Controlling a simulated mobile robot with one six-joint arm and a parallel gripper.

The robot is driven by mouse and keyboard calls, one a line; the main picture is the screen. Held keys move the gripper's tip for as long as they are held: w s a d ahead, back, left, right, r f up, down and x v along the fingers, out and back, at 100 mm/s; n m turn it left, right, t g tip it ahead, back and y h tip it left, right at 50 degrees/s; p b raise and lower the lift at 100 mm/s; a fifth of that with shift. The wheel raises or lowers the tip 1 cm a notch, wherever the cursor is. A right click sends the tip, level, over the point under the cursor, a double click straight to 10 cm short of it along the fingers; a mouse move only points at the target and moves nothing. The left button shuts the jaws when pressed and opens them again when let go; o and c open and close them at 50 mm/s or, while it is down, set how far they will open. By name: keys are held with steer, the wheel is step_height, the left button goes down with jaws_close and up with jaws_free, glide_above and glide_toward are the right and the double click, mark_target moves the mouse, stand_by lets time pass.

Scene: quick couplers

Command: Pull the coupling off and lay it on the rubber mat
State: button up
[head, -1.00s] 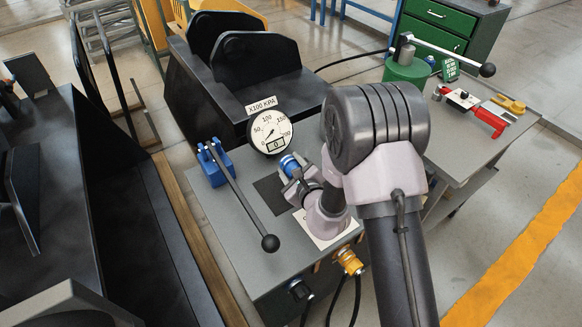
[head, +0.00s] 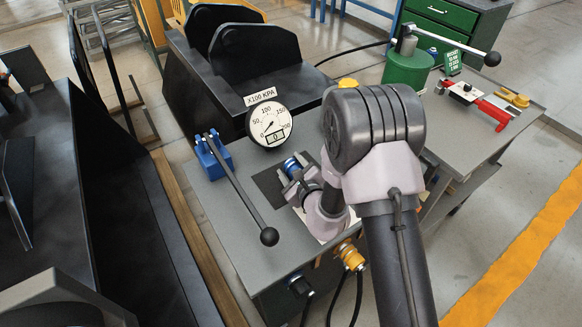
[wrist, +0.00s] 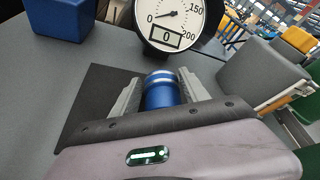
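The blue coupling (wrist: 161,92) has a pale metal ring at its far end and sits between the two fingers of my gripper (wrist: 160,84). It also shows in the head view (head: 292,166), just beyond my gripper (head: 297,176). The fingers look shut on its sides, though the contact is partly hidden. The black rubber mat (head: 265,185) lies flat on the grey bench top. In the wrist view the mat (wrist: 88,105) shows left of the fingers and under them. The coupling is over or beside the mat's right part; I cannot tell whether it touches.
The round gauge (head: 268,125) reads 0 and stands behind the mat. A blue block with a long black lever (head: 238,190) is left of the mat. An orange fitting (head: 350,257) and a black fitting (head: 300,286) with hoses are on the bench front.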

steer(key=shift+o, duration=0.4)
steer(key=shift+s+f, duration=0.2)
steer(key=shift+s+d+r, duration=0.1)
steer(key=shift+s, duration=0.3)
steer(key=p+v, duration=0.1)
steer(key=v, duration=0.4)
steer(key=p+v, duration=0.1)
steer(key=v, duration=0.5)
steer(key=shift+d+r+p, duration=0.1)
steer(key=shift+r+p, duration=0.15)
steer(key=shift+p, duration=0.15)
steer(key=p+v, duration=0.2)
steer(key=p, duration=0.2)
steer(key=p+v, duration=0.2)
steer(key=p, duration=0.2)
steer(key=shift+s+d+r, duration=0.15)
steer(key=shift+r, duration=0.3)
steer(key=shift+s+d+p, duration=0.1)
steer(key=shift+s+p, duration=0.15)
steer(key=shift+p, duration=0.1)
steer(key=shift+s+f, duration=0.1)
steer(key=shift+f, duration=0.1)
